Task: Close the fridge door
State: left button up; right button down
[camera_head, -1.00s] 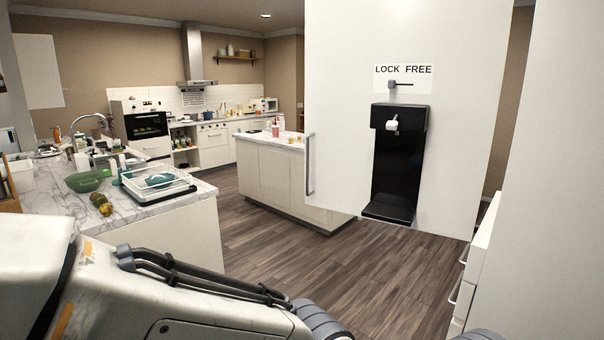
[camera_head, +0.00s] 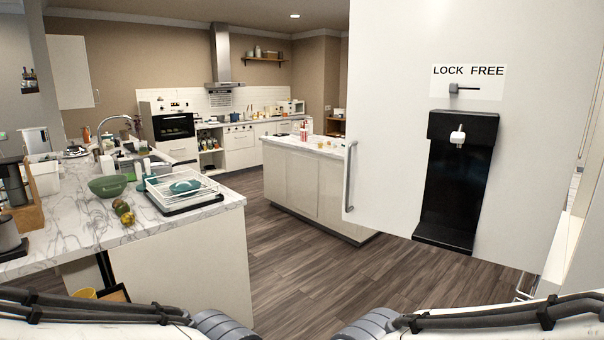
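The white fridge door (camera_head: 390,150) stands open on the right side of the head view, with its outer face towards me. It carries a "LOCK FREE" label, a small lever and a black water dispenser (camera_head: 458,180). A vertical metal handle (camera_head: 349,177) runs along its left edge. The fridge body is not clearly visible. Parts of my two arms show along the bottom edge, one from each side, below the door and apart from it in the picture. Neither gripper's fingers are in the frame.
A marble counter (camera_head: 70,217) with a green bowl (camera_head: 108,186) and a dish rack (camera_head: 181,188) stands at left. A white island (camera_head: 305,180) stands behind the door's left edge. Dark wooden floor (camera_head: 290,250) is clear between counter and door.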

aim_at(526, 73)
jog(key=u, duration=0.15)
jog(key=i, duration=0.8)
jog(key=z, duration=0.6)
jog(key=i, duration=0.6)
jog(key=z, duration=0.5)
